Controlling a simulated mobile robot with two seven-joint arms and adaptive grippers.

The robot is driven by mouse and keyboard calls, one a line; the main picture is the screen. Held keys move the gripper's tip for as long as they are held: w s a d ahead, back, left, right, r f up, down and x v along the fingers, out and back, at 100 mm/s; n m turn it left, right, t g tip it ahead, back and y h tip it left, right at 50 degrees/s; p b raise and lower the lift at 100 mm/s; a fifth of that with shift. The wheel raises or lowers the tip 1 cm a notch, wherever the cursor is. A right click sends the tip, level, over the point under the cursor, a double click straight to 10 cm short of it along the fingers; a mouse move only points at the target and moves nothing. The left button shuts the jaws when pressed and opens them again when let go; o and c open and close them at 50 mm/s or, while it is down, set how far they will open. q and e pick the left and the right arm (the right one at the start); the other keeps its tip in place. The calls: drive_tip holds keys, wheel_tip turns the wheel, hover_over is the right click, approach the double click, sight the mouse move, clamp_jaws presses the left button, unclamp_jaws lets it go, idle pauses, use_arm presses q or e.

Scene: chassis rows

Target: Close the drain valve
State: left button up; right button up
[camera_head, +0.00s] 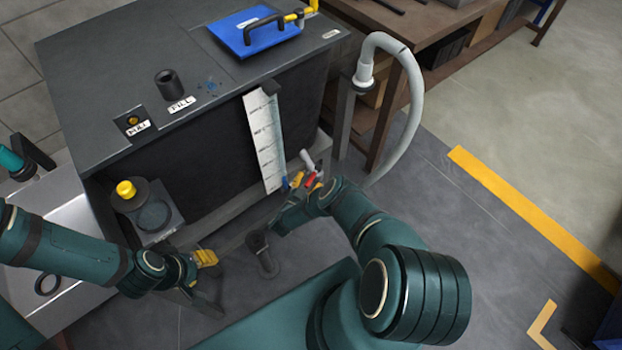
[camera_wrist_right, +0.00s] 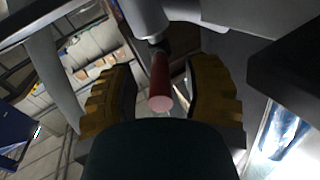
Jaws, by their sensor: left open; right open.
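The drain valve shows as a red handle (camera_head: 311,180) below a light grey pipe end (camera_head: 308,161), low at the right front corner of the dark tank (camera_head: 190,165). In the right wrist view the red handle (camera_wrist_right: 160,82) points toward the camera, below a grey fitting (camera_wrist_right: 150,18). My right gripper (camera_head: 299,184) is at the handle. Its yellow fingers (camera_wrist_right: 163,98) are open on either side of the handle, with visible gaps. My left gripper (camera_head: 203,275) is open and empty, low in front of the tank, away from the valve.
A white level scale (camera_head: 264,140) hangs on the tank front beside the valve. A grey hose (camera_head: 412,110) curves down at the right. A yellow-capped part (camera_head: 126,189) stands at the tank's left.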

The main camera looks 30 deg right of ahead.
drive_tip(key=v, duration=0.6)
drive_tip(key=shift+s+a, duration=0.1)
